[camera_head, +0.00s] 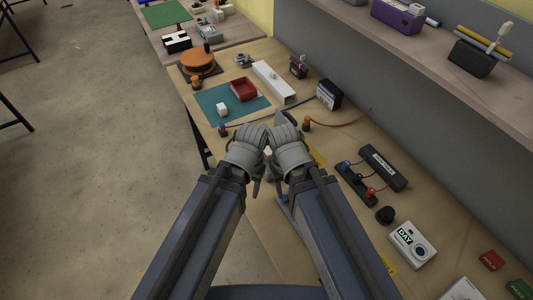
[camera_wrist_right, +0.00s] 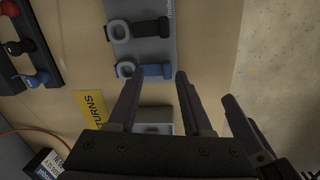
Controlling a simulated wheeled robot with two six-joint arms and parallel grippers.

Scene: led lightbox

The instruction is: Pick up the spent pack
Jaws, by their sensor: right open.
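No pack is clearly marked as spent; the likeliest is a black box with a white label (camera_head: 329,94) standing at the back of the bench. A similar labelled black box (camera_wrist_right: 45,165) shows at the lower left of the right wrist view. My right gripper (camera_wrist_right: 158,74) is open and empty, with its fingers apart over the bench. My left gripper (camera_head: 257,188) hangs close beside it in the head view; its jaw opening cannot be made out. A third dark finger, probably the left gripper's, shows right of the right gripper's fingers.
A yellow returns label (camera_wrist_right: 90,112) lies beside a grey board with rings and clips (camera_wrist_right: 145,45). A terminal block with red and blue plugs (camera_head: 357,183) and a white DAY switch box (camera_head: 412,244) lie to the right. A green mat (camera_head: 213,104) holds a red tray (camera_head: 244,89).

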